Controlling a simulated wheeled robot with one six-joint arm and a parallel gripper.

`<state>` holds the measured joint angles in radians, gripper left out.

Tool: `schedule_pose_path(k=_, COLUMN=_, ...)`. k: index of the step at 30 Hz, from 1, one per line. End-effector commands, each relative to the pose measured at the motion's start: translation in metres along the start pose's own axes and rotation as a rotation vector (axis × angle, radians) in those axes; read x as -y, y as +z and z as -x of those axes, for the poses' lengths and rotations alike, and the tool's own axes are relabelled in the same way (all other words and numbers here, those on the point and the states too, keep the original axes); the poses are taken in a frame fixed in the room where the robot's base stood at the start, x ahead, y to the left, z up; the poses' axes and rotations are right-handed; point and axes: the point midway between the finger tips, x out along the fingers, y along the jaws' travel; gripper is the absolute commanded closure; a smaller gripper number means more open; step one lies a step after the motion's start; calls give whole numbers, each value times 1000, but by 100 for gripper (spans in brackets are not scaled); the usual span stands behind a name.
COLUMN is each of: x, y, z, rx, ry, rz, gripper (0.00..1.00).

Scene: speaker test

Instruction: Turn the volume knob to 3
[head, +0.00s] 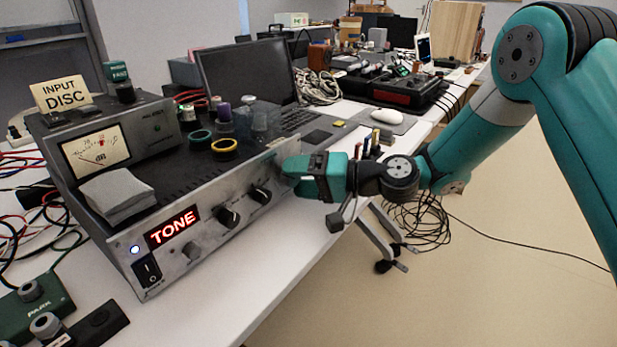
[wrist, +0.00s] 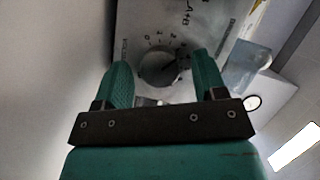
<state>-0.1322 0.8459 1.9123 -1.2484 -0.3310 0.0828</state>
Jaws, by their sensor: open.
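The silver-fronted amplifier (head: 215,250) stands on the white table, with a lit red TONE display (head: 173,228). My gripper (head: 288,172) is at the right end of its front panel. In the wrist view, a round grey knob (wrist: 158,68) lies between the two open green fingers, with small gaps visible on both sides. Small numbers ring the knob, and a dark mark on it points to the right. The printed label beside it is too small to read surely. This knob is hidden behind my gripper in the head view.
Two black knobs (head: 228,217) (head: 259,194) sit on the panel left of my gripper. A power switch (head: 147,270) is at its left end. The floor right of the table is mostly clear.

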Motion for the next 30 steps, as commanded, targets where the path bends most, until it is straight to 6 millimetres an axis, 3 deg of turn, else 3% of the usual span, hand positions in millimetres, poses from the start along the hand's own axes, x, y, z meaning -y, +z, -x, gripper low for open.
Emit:
schedule_pose_path(k=8, x=0, y=-2, z=12, rx=-4, ry=2, rz=-1, gripper=35)
schedule_pose_path(k=24, x=0, y=-1, z=138, rx=-4, ry=2, rz=-3, gripper=35)
schedule_pose_path(k=30, x=0, y=0, z=166, rx=-2, ry=0, rz=-1, gripper=35)
